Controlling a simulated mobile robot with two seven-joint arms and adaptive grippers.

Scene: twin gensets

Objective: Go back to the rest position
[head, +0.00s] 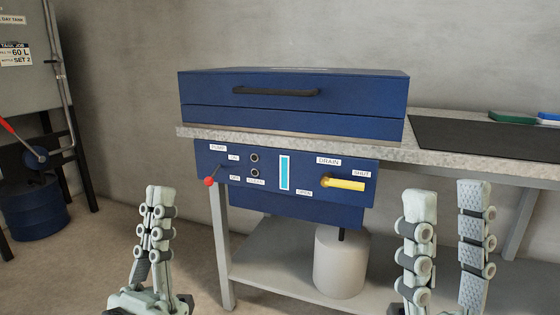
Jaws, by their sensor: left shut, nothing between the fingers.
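My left gripper (158,193) is at the lower left in the head view, pointing up, with its fingers together and nothing between them. My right gripper (447,193) is at the lower right, also pointing up. Its two fingers stand apart with a clear gap between them, and it is empty. Both grippers appear in front of the bench, and neither is seen holding anything.
A blue lidded box (290,100) sits on a speckled bench (440,150). Below it is a blue control panel (240,172) with a red-knobbed lever (210,181) and a yellow drain handle (345,184). A grey cylinder (341,265) stands beneath. A blue drum (35,210) is far left.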

